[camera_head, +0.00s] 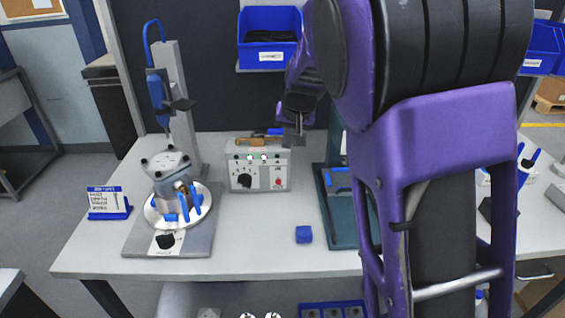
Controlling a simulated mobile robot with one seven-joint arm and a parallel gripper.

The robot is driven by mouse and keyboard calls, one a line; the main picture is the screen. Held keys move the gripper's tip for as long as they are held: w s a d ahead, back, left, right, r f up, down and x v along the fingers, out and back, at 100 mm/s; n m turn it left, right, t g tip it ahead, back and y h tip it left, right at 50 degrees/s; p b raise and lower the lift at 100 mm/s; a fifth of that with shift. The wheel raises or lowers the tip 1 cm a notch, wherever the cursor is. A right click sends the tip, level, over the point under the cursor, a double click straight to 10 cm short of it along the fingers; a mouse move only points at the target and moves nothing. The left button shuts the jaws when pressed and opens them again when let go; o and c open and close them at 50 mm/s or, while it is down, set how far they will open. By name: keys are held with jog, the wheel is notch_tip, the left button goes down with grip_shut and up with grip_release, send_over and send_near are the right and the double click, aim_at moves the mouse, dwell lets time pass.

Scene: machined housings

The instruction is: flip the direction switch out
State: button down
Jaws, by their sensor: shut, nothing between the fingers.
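I cannot make out a separate direction switch at this size. My gripper (293,143) points down at the box's top right edge, shut and empty. Its fingertips are small and partly merge with the box behind, so contact cannot be told. An orange and blue item (260,138) lies on or behind the box top, just left of my gripper.
A fixture with a grey housing (168,172) and a blue-handled press stands on the left. A dark green stand (338,215) is right of the box, partly hidden by my purple arm. A blue bin (268,50) hangs above.

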send_over(279, 179)
jog(key=d, duration=0.1)
notch_tip(279, 179, down, 9)
jog(key=shift+s+a+f, duration=0.15)
jog(key=shift+s+f, duration=0.1)
jog(key=shift+f, duration=0.6)
jog(key=shift+s+a+f, duration=0.15)
jog(key=shift+s+f, duration=0.05)
jog(key=shift+f, duration=0.6)
jog(key=shift+f+b, duration=0.1)
jog(key=shift+b, duration=0.3)
jog(key=shift+f, duration=0.1)
jog(key=shift+s+t+b, duration=0.15)
jog(key=shift+t+b, duration=0.15)
jog(key=shift+b, duration=0.35)
